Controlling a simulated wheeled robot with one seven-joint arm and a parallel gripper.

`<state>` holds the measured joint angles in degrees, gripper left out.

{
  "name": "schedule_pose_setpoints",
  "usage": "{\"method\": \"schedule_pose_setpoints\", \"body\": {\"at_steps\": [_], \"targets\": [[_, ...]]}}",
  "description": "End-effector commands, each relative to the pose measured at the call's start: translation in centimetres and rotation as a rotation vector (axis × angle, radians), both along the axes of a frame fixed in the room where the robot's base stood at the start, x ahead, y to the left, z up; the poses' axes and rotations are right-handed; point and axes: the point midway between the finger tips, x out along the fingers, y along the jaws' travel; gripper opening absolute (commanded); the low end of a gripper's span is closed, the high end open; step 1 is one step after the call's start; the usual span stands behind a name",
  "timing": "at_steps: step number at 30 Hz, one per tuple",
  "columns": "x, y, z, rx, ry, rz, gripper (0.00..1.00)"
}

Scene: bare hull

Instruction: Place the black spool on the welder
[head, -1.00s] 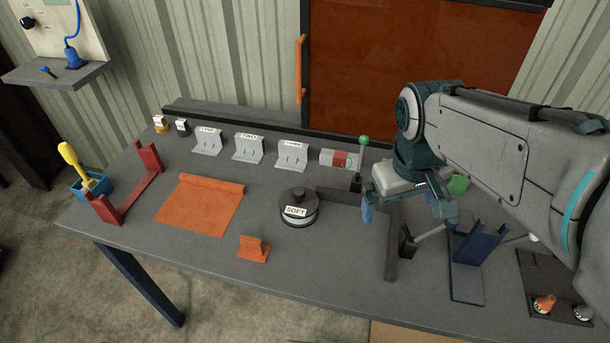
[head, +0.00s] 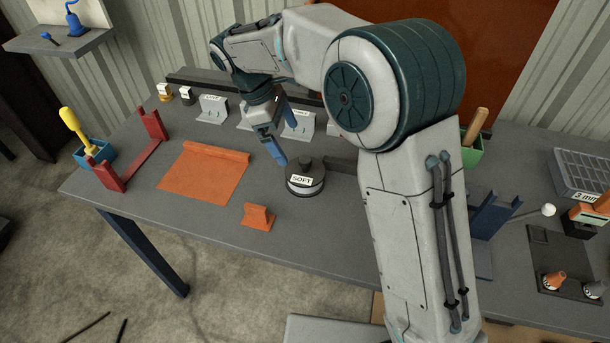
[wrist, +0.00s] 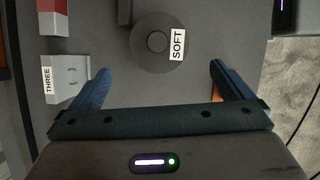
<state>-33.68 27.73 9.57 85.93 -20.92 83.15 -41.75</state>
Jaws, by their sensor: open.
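A dark round spool-like piece (head: 305,186) with a raised knob and a white SOFT label stands upright in the middle of the bench. It also shows in the wrist view (wrist: 150,62), ahead of my fingers. My gripper (head: 284,142) is open and empty, above the bench and behind and left of that piece, not touching it. In the wrist view its blue fingers (wrist: 160,72) are spread wide with nothing between them. A small black-bodied item (head: 186,97) with a white label stands at the back left. I cannot tell which thing is the welder.
Grey numbered brackets (head: 212,108) stand along the back. A red cradle (head: 131,160), orange mat (head: 203,177) and blue tub (head: 97,156) are at left. A small orange stand (head: 258,217) is near the front. A blue stand (head: 487,215) and green tub (head: 472,150) are right.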

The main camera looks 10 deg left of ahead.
Motion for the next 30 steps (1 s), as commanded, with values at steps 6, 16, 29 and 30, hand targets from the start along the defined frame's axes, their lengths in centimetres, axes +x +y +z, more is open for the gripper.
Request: {"method": "schedule_pose_setpoints", "body": {"at_steps": [6,16,29,30], "targets": [[-0.1,-1.8,-4.1,-0.003,0.002,-0.002,1.0],[0.0,-3.0,-7.2,0.0,0.001,-0.004,1.0],[0.2,-4.5,-11.9,0.0,-0.001,-0.004,1.0],[0.2,-4.5,-12.0,0.001,-0.002,-0.004,1.0]]}}
